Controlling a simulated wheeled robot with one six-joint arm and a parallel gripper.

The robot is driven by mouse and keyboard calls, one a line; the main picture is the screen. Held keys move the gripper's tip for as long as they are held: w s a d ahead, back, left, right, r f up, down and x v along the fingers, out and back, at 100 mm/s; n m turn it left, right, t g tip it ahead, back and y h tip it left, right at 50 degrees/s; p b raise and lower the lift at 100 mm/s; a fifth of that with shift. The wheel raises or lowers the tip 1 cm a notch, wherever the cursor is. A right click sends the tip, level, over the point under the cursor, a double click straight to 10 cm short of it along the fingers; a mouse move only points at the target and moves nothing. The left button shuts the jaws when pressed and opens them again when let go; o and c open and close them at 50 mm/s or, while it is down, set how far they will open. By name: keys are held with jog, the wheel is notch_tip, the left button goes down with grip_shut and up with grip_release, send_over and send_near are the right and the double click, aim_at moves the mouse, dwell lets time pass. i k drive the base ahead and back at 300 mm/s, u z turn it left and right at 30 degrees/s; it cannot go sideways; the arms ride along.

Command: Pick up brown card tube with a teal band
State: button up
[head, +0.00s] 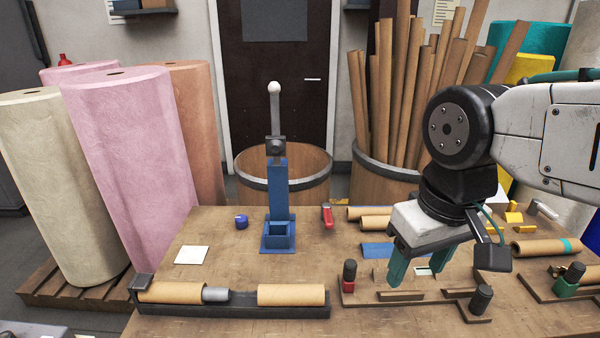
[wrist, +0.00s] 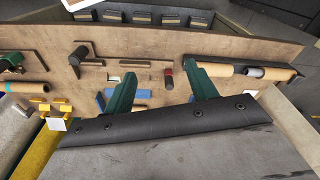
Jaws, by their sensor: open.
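The brown card tube with a teal band (head: 540,249) lies on its side at the right of the workbench in the head view, the band near its right end. It also shows at the far left edge of the wrist view (wrist: 28,88), partly cut off. My gripper (head: 420,264) is above the middle of the bench, its two green fingers pointing down and apart, with nothing between them. The gripper (wrist: 163,76) also shows in the wrist view. The tube is to the right of my gripper in the head view, well clear of the fingers.
A dark tray (head: 240,311) holds two brown tubes at front left. A blue stand with a lever (head: 278,190) rises from the bench. Wooden fixtures with dark knobs (head: 482,298) lie in front of my gripper. Yellow pieces (head: 514,217) lie behind the banded tube.

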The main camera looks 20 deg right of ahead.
aim_at(554, 246)
jog(key=z, duration=0.85)
jog(key=k, duration=0.45)
jog(key=z, duration=0.75)
jog(key=i, duration=0.5)
